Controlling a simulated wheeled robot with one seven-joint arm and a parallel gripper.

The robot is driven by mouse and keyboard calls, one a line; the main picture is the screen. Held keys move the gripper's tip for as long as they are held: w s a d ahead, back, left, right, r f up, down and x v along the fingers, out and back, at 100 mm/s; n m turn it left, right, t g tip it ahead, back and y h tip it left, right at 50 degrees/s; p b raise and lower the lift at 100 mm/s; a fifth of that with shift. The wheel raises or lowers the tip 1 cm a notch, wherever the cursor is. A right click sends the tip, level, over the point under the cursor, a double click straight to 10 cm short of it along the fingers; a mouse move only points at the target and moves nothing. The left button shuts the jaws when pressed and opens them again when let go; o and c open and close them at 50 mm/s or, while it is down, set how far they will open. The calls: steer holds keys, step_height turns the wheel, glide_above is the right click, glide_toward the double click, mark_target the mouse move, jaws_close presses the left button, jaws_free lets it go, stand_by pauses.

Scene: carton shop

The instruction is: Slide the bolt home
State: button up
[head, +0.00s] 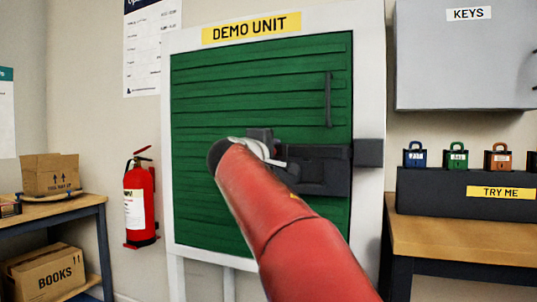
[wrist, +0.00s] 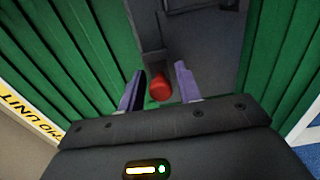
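The green slatted door (head: 230,190) of the demo unit is upright in a white frame and looks shut. A dark bolt assembly (head: 322,170) is mounted at its right side, and a dark keeper block (head: 368,152) sits on the frame to the right of it. A red knob (wrist: 160,88) shows in the wrist view on the dark metal. My gripper (wrist: 159,70) is open, with its two fingers on either side of the knob. The knob does not look clamped. In the head view my arm hides the knob and part of the bolt.
A dark vertical handle (head: 328,100) stands out from the door above the bolt. A bench (head: 460,240) with several padlocks on a dark box (head: 440,190) is on the right, under a grey key cabinet (head: 465,60). A fire extinguisher (head: 140,200) is on the left.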

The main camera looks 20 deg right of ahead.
steer(key=shift+o, duration=0.7)
steer(key=shift+a, duration=0.1)
steer(key=shift+s+a, duration=0.2)
steer(key=shift+a, duration=0.05)
steer(key=b+v, duration=0.1)
steer(key=v, duration=0.6)
steer(key=shift+b, duration=0.4)
steer(key=shift+s, duration=0.1)
